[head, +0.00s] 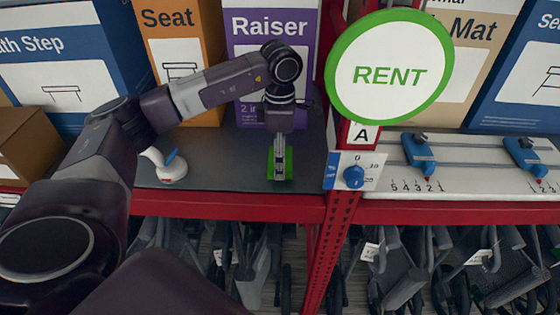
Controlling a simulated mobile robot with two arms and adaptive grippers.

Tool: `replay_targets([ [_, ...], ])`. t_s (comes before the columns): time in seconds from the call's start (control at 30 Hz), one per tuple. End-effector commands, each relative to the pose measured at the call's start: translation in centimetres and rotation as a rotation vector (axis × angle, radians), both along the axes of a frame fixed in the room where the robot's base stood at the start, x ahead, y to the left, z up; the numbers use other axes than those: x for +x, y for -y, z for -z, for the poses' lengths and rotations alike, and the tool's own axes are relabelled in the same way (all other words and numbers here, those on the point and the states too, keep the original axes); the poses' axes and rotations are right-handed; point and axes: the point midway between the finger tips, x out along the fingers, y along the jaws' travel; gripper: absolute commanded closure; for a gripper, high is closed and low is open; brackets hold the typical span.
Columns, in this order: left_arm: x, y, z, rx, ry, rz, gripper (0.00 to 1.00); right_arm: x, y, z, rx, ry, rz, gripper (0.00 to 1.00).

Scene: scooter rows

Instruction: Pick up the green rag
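The green rag (288,167) is on the dark grey shelf (235,168), near the shelf's red front edge. My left arm comes in from the left and bends down over it. My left gripper (280,170) points down at the rag and overlaps it in the picture, hiding its middle. Green shows on both sides of the fingers. I cannot tell whether the fingers are closed on the rag or whether it is off the shelf. My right gripper is not in view.
A white item with a blue lever (170,164) stands left of the rag. Boxes, including the purple Raiser box (242,53), line the back. A red post, a round RENT sign (389,108) and a blue dial (354,176) are at the right. Folded scooters (405,270) stand below.

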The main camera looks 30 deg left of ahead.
Motion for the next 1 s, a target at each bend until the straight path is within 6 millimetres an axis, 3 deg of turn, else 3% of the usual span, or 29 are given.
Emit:
replay_targets([
  [0.17,0.2,0.0,-3.2,0.0,0.009,0.001,0.49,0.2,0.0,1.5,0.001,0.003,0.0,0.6],
  [0.3,0.2,0.1,-7.5,-0.002,0.011,0.003,0.49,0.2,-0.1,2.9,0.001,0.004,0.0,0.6],
  [0.4,0.1,0.0,-11.2,0.001,0.01,0.0,0.49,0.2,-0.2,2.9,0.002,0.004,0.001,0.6],
  [0.5,0.1,-0.1,-13.4,0.002,0.007,-0.001,0.49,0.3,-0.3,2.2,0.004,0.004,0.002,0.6],
  [0.73,0.0,0.0,-17.0,0.001,0.004,0.001,0.49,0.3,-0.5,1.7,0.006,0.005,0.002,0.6],
  [1.0,0.0,0.0,-18.6,0.001,0.001,0.001,0.49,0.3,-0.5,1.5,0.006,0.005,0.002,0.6],
])
